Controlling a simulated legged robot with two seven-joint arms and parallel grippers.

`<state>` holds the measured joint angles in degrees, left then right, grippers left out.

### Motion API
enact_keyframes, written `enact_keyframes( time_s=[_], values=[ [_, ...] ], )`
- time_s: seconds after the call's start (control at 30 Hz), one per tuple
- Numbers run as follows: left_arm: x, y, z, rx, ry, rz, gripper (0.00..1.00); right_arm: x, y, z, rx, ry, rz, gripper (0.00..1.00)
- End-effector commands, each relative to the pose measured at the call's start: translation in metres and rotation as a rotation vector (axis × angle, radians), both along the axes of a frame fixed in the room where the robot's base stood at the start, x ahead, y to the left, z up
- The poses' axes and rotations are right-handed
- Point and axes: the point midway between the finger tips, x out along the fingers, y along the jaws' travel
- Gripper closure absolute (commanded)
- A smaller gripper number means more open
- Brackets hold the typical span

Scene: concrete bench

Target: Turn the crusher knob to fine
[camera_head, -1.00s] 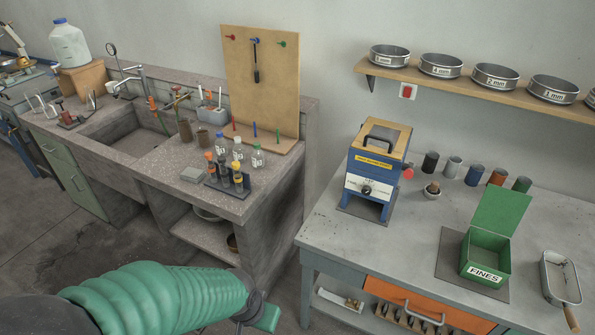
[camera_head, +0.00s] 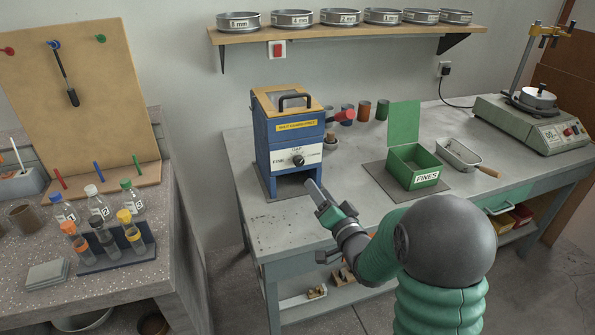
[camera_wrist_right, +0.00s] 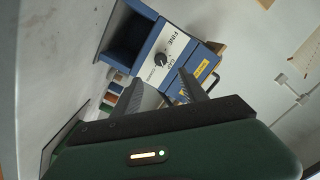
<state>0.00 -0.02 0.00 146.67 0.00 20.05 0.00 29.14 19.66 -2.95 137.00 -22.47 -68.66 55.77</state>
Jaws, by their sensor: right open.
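The blue crusher (camera_head: 290,135) stands on the grey bench with a wooden top and black handle. Its white front panel carries the black knob (camera_head: 298,160), with FINE at the left, GAP above and a word at the right too small to read surely. My right gripper (camera_head: 316,190) is in front of and below the knob, apart from it, over the bench's front edge. In the right wrist view its two fingers (camera_wrist_right: 160,90) are spread and empty, and the knob (camera_wrist_right: 161,59) shows beyond them. My left gripper is out of view.
A red-ended part (camera_head: 346,115) sticks out at the crusher's right side. The open green FINES box (camera_head: 415,168), a metal scoop (camera_head: 460,155) and several small cups stand to the right. A sieve shelf (camera_head: 350,30) hangs above.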

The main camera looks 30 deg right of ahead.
Motion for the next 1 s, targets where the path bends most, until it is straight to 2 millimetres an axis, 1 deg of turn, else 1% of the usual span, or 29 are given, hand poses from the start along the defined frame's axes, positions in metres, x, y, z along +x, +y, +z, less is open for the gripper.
enact_keyframes(
  time_s=[0.03, 0.1, 0.3, 0.4, 0.5, 0.63, 0.87, 1.0],
  values=[
    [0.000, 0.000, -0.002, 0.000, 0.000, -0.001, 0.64, 0.014, 0.000, -0.001, -0.002, 0.000, 0.003, 0.50],
    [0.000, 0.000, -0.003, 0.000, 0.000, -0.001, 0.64, 0.033, -0.001, 0.000, -0.005, 0.000, 0.004, 0.50],
    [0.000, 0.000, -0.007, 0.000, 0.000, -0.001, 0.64, 0.084, -0.004, 0.003, -0.011, 0.000, 0.003, 0.50],
    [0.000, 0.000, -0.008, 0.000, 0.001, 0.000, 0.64, 0.104, -0.007, 0.003, -0.012, 0.000, 0.003, 0.50],
    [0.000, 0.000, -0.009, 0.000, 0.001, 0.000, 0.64, 0.118, -0.012, 0.003, -0.009, 0.001, 0.002, 0.50],
    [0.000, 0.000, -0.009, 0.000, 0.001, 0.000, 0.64, 0.126, -0.015, 0.003, -0.009, 0.002, 0.001, 0.50],
    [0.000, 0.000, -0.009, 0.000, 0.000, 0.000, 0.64, 0.127, -0.015, 0.003, -0.009, 0.002, 0.001, 0.50],
    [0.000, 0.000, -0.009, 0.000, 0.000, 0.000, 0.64, 0.127, -0.014, 0.004, -0.011, 0.002, 0.001, 0.68]
  ],
)
